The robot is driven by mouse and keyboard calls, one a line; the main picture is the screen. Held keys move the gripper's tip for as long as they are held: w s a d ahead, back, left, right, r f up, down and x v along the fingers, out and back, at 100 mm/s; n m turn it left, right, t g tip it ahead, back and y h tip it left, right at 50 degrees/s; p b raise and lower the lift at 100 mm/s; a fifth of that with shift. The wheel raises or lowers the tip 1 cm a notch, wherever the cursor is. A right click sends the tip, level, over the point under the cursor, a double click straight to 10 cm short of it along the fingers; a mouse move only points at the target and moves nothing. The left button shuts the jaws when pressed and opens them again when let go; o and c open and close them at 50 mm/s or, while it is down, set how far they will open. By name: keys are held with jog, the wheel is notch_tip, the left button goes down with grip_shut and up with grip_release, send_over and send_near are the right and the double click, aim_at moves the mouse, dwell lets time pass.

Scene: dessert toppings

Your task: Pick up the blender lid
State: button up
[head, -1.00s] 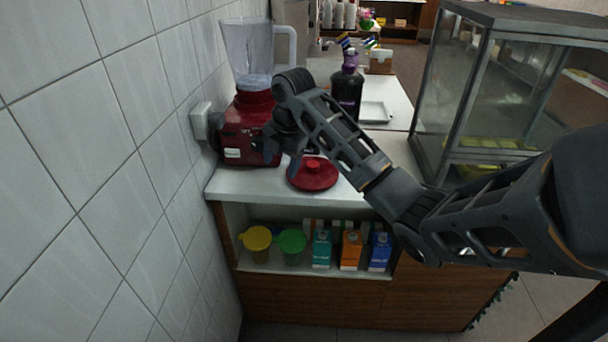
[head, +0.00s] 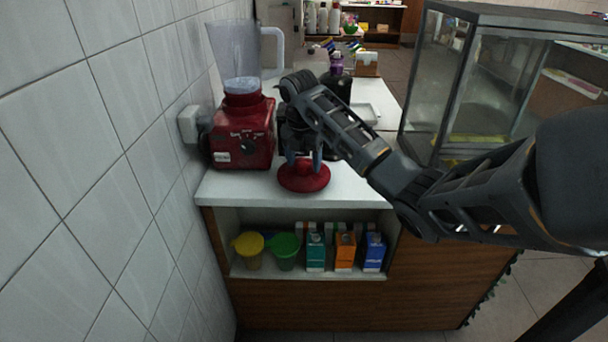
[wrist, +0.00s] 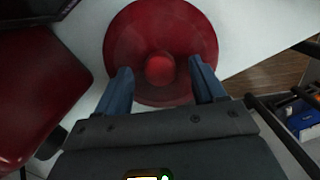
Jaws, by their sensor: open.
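The red blender lid (head: 304,180) lies on the white counter top, near its front edge, with its round knob facing up. In the wrist view the lid (wrist: 140,30) is a round red disc with the knob (wrist: 160,69) at its middle. My gripper (head: 304,158) is right above the lid in the head view. In the wrist view my gripper (wrist: 161,80) is open, with one blue finger on each side of the knob. No contact with the knob shows. The red blender (head: 242,138) with its clear jug stands left of the lid.
A tiled wall (head: 95,150) bounds the left. A glass case (head: 440,90) stands on the right. A dark bottle (head: 338,85) and a white tray (head: 366,113) are behind my arm. Cups and cartons (head: 316,252) fill the shelf below the counter.

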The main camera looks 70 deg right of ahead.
jog(key=shift+f, duration=0.45)
